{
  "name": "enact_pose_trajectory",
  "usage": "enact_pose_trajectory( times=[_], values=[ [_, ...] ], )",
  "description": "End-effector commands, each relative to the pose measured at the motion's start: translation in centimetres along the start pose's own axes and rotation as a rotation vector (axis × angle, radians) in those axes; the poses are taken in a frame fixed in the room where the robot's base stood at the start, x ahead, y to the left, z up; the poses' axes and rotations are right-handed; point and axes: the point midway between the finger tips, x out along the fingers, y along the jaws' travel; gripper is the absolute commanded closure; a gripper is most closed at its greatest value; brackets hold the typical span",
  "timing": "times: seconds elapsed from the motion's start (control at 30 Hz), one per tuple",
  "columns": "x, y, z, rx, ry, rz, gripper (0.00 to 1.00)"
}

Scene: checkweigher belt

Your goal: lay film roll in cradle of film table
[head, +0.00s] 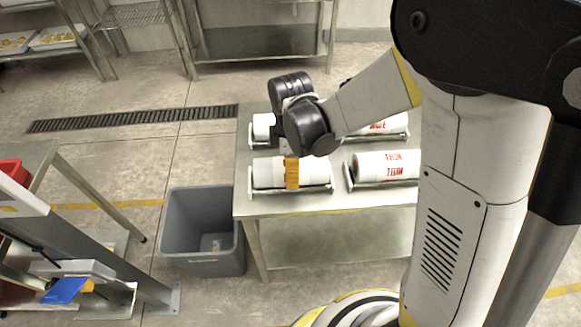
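The film table (285,206) is a metal bench with several wire-frame cradles on top. A white film roll (267,172) lies level at the front left cradle (290,192). My gripper (291,172) is directly over this roll, with an orange finger-like part across its near side. The wrist hides the rest of the gripper, so its opening and grip do not show. Whether the roll rests fully in the cradle or is held just above it cannot be told. A roll with red print (388,165) lies in the front right cradle.
Behind, another white roll (262,126) and a red-printed roll (387,127) lie on the table, partly hidden by my arm. A grey bin (203,207) stands against the table's left side. Another bench (32,158) is at left.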

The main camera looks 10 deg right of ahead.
Motion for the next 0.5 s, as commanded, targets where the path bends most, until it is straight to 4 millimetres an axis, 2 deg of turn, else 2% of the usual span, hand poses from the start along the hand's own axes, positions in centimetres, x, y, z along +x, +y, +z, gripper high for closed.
enact_pose_trajectory(
  times=[0.17, 0.2, 0.27, 0.5],
  values=[
    [-0.08, 0.01, 0.0, 0.0, 0.0, 0.0, 0.72],
    [-0.08, 0.01, 0.0, 0.0, 0.0, 0.0, 0.25],
    [-0.08, 0.01, 0.0, 0.0, 0.0, 0.0, 0.07],
    [-0.04, 0.01, 0.0, 0.0, 0.0, 0.0, 0.07]
  ],
)
